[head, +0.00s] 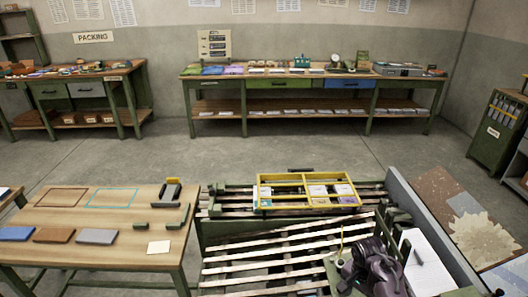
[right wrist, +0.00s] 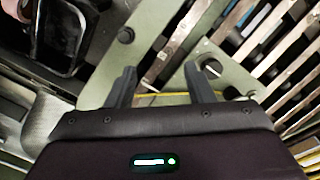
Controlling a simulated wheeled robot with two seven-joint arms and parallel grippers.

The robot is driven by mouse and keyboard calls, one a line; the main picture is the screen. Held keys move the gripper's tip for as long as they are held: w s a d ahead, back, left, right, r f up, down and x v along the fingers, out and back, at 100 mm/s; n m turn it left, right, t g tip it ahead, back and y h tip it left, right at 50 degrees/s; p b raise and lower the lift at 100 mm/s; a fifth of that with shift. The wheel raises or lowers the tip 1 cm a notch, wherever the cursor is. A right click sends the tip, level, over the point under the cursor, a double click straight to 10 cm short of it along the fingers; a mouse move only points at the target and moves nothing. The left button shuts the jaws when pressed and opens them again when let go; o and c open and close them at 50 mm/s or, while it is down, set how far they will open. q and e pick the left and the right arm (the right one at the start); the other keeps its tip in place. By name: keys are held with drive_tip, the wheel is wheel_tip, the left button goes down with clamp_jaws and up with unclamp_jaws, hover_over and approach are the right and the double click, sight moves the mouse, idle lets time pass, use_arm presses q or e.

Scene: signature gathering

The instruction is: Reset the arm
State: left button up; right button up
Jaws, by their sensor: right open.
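My right gripper (right wrist: 160,83) shows in the right wrist view with its two dark fingers apart and nothing between them. Below the fingers are green metal plates and slats. In the head view my dark right arm (head: 376,268) is at the bottom, right of centre, over the slatted frame (head: 275,262). Its fingertips are hard to make out there. My left gripper is in neither view.
A yellow divided tray (head: 262,197) with cards lies across the slats. A white paper with a pen (head: 418,256) is right of my arm. A wooden table (head: 125,220) with colored blocks stands at left. Workbenches line the back wall; the floor between is clear.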

drive_tip(key=s+a+r+n+t+y, duration=0.15)
drive_tip(key=s+a+r+n, duration=0.25)
drive_tip(key=s+r+n, duration=0.45)
drive_tip(key=s+a+r+n+t+h, duration=0.1)
drive_tip(key=s+a+r+n+t, duration=0.4)
drive_tip(key=s, duration=0.7)
wheel_tip(320, 180, down, 30)
drive_tip(key=s+d+m+g+b, duration=0.1)
drive_tip(key=g+b, duration=0.1)
drive_tip(key=g, duration=0.2)
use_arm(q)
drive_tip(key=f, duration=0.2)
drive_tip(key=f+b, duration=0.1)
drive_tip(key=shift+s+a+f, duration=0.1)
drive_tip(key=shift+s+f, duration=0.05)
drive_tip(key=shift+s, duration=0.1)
use_arm(e)
drive_tip(key=s+d+f, duration=0.1)
drive_tip(key=s+f, duration=0.9)
drive_tip(key=s+d+f, duration=0.2)
drive_tip(key=s+f, duration=0.8)
drive_tip(key=shift+d+f+g, duration=0.15)
drive_tip(key=shift+d+g, duration=0.15)
drive_tip(key=shift+g, duration=0.15)
